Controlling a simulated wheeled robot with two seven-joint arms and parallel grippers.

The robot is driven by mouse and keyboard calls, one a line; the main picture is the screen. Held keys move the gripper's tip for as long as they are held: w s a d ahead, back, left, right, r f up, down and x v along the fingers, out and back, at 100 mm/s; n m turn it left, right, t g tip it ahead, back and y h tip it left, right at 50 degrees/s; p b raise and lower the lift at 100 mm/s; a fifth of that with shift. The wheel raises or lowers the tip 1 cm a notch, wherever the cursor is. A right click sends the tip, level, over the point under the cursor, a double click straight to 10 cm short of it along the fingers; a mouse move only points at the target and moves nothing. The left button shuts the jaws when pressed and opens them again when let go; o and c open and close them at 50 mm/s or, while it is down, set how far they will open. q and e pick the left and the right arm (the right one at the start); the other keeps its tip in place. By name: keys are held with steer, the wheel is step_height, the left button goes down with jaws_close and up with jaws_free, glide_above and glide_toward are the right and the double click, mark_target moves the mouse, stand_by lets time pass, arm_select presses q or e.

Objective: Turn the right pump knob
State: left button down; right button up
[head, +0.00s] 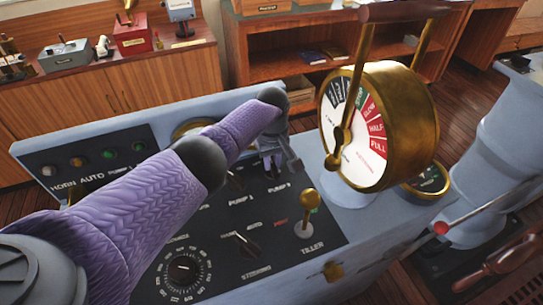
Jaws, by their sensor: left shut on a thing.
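The black control panel (215,222) lies on the pale blue console, with pump labels printed near its middle. My left arm reaches over it from the left, and my left gripper (272,162) points down at the panel just above the right pump label. It is shut on the right pump knob, which is mostly hidden by the fingers, so its pointing direction cannot be told. The left pump knob (236,181) shows partly below my forearm. My right gripper is out of view.
A steering knob (246,243) and a round dial (184,270) are nearer. Wooden cabinets stand behind.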

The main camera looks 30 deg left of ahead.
mark_target(273, 163)
arm_select(q)
steer(key=m, duration=0.4)
steer(key=shift+d, duration=0.1)
steer(key=shift+m, duration=0.9)
steer(key=c, duration=0.6)
jaws_free()
step_height(273, 163, up, 10)
steer(key=p, duration=0.5)
steer(key=shift+w, duration=0.1)
